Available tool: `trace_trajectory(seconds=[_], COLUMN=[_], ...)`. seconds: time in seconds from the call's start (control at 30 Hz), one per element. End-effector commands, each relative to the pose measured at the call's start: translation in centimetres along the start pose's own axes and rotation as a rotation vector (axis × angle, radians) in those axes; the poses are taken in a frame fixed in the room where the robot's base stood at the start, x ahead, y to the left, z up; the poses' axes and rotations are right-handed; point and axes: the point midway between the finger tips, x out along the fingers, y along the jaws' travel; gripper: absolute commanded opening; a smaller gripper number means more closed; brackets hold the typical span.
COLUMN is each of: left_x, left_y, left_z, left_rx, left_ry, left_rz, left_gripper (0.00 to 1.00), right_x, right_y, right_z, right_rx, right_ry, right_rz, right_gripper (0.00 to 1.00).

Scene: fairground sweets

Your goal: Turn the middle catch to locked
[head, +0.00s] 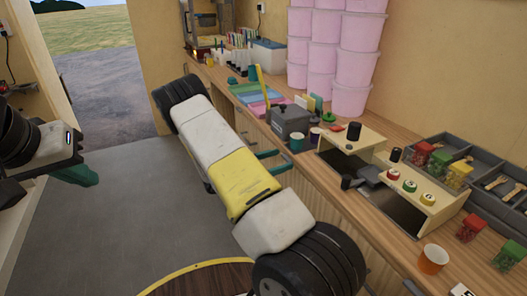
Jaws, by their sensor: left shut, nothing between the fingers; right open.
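Three round, white-topped pieces stand in a row on a cream stand (445,203) on the counter at right. They are red (393,174), green in the middle (410,186) and yellow (428,198). I cannot tell whether these are the catches, or which way any is turned. My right gripper (274,161) shows two teal fingers, apart and empty, at the counter's front edge, left of the stand. Its body is hidden behind my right arm. My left gripper (82,174) is shut and empty at far left, over the floor, well away from the counter.
A grey lidded box (290,121) and a teal cup (296,142) stand beyond the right gripper. Pink tubs (350,66) are stacked at the back. A grey divided tray (440,141), red-filled jars and an orange cup (432,259) crowd the right side. The floor (90,235) is clear.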

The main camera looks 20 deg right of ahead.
Motion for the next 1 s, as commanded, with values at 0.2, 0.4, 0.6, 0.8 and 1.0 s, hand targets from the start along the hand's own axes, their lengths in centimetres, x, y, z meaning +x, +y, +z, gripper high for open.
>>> trace_trajectory(seconds=[0.2, 0.4, 0.6, 0.8, 1.0], left_x=[0.00, -0.01, -0.01, -0.01, -0.01], left_y=[0.00, 0.00, 0.00, 0.00, -0.01], left_z=[0.00, 0.00, 0.00, 0.00, 0.00], left_rx=[0.000, 0.000, 0.000, 0.000, 0.000], left_ry=[0.000, 0.000, 0.000, 0.000, 0.000], left_rz=[0.000, 0.000, 0.000, 0.000, 0.000], left_gripper=[0.00, 0.00, 0.00, 0.00, 0.00], right_x=[1.09, 1.08, 1.06, 1.05, 1.03], right_y=[-0.02, -0.02, -0.02, -0.01, -0.03], right_z=[0.01, 0.00, 0.00, -0.01, -0.11], right_rx=[0.000, 0.000, 0.000, 0.002, 0.035], right_ry=[0.000, 0.001, 0.001, 0.001, 0.002], right_rz=[0.000, 0.000, 0.000, 0.000, 0.001], right_gripper=[0.80, 0.78, 0.39, 0.18, 0.18])
